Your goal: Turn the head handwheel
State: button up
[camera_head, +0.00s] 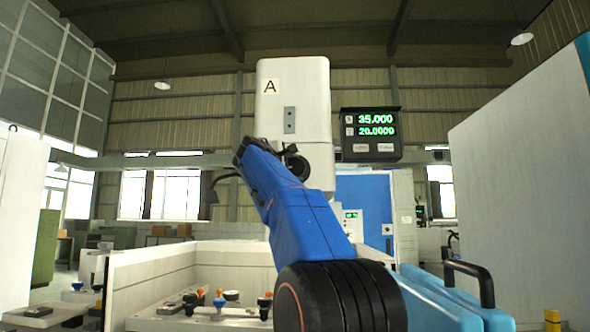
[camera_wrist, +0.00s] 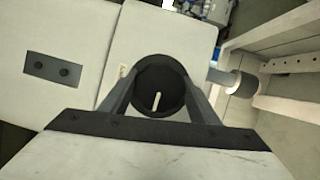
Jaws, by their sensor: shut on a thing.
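The head handwheel is a round black wheel with a pale slot-like mark, seen in the wrist view (camera_wrist: 158,88) against the white machine head. In the head view, a dark round part at the lower front of the head (camera_head: 296,163) is mostly covered by my blue arm. My gripper (camera_wrist: 158,98) has a finger on each side of the wheel and is shut on it. The white machine head (camera_head: 292,100) carries a letter A and a grey plate, which also shows in the wrist view. The fingertips' contact is partly hidden in the head view.
A black readout (camera_head: 371,135) with green digits, 35.000 and 20.0000, hangs right of the head. Below is a white-walled tank (camera_head: 150,275) with several knobbed fixtures inside. A tall white panel (camera_head: 515,170) stands at the right. A grey cylinder (camera_wrist: 232,82) juts out right of the wheel.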

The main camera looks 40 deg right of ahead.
dwell(0.3)
jog(key=o, duration=1.1)
jog(key=shift+c, duration=0.2)
jog(key=v, duration=1.7)
jog(key=shift+a, duration=0.2)
jog(key=shift+s+f, duration=0.1)
jog(key=shift+f, duration=0.1)
